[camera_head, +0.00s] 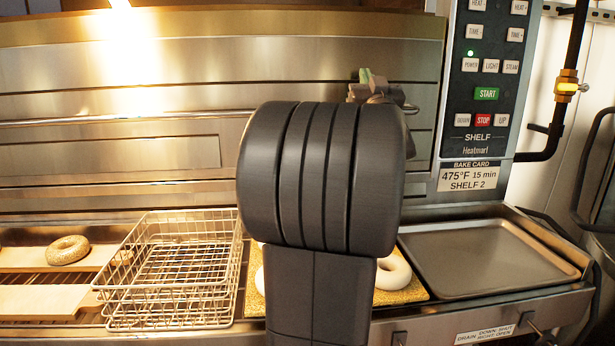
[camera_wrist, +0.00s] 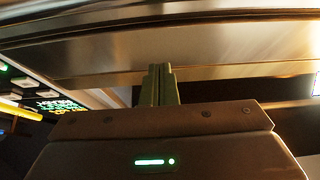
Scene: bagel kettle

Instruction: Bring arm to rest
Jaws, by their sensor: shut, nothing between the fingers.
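My arm stands raised in the middle of the head view, its dark rounded link covering much of the oven front. My gripper (camera_head: 368,76) shows only in part behind and above that link, near the oven's control panel. In the wrist view my gripper (camera_wrist: 160,72) has its two greenish fingers together, with nothing visible between them. The fingers point toward the steel oven front (camera_wrist: 215,65) and look apart from it, though the exact distance is hard to tell.
A wire basket (camera_head: 185,262) stands left of my arm. A seeded bagel (camera_head: 68,250) lies on a board at far left. Pale bagels (camera_head: 393,272) on a tan mat (camera_head: 408,294) are partly hidden behind my arm. An empty metal tray (camera_head: 490,258) lies right, below the control panel (camera_head: 487,80).

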